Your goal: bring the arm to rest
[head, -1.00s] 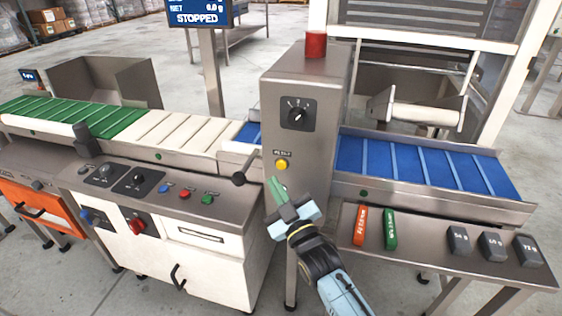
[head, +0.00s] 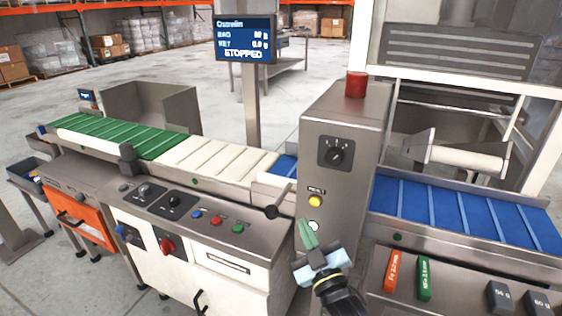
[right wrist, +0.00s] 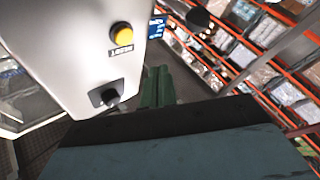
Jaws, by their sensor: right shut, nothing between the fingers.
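My right gripper (head: 308,236) is in front of the grey metal cabinet (head: 350,130), just below its yellow button (head: 315,201). Its green fingers are shut with nothing between them. In the right wrist view the fingers (right wrist: 157,85) point past the cabinet side, and the yellow button (right wrist: 122,34) and a dark knob (right wrist: 110,97) show on the cabinet face. I cannot tell from these views whether the fingertips touch the cabinet. My left gripper is not in view.
A black ball-ended lever (head: 271,212) sticks out left of my gripper. The control console (head: 190,230) stands at the left. A shelf (head: 455,300) with orange and green sticks and grey weights is at the right. The screen (head: 246,38) reads STOPPED. Blue belt (head: 415,205) runs behind.

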